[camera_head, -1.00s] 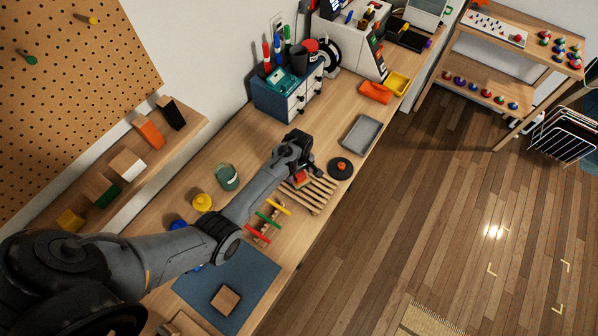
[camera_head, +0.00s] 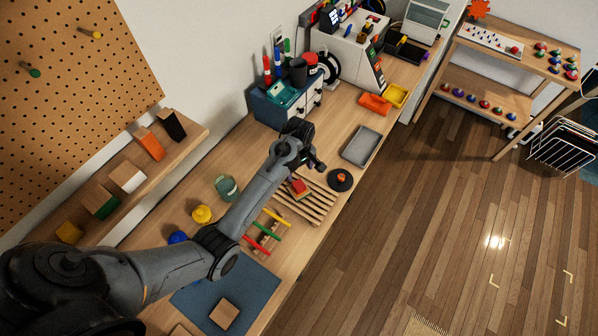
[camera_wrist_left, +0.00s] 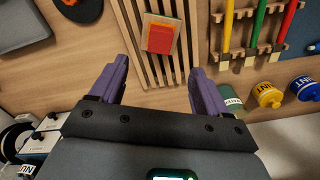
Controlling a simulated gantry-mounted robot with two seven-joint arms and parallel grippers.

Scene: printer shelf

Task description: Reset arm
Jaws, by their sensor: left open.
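My left gripper (camera_head: 316,160) hangs over the long wooden bench, beyond a slatted wooden rack (camera_head: 318,205). It is open, with two purple fingers apart and nothing between them in the wrist view (camera_wrist_left: 160,66). A red block (camera_head: 299,186) on a small wooden piece rests on the rack; in the wrist view the red block (camera_wrist_left: 159,38) lies ahead of the fingertips, apart from them. My left arm crosses the bench from the lower left. My right gripper is not in view.
A dark round disc (camera_head: 339,180) and grey tray (camera_head: 361,146) lie right of the rack. Coloured sticks (camera_head: 267,232), a yellow pot (camera_head: 202,214) and a green cup (camera_head: 227,187) stand near my forearm. A drawer box (camera_head: 287,104) stands behind.

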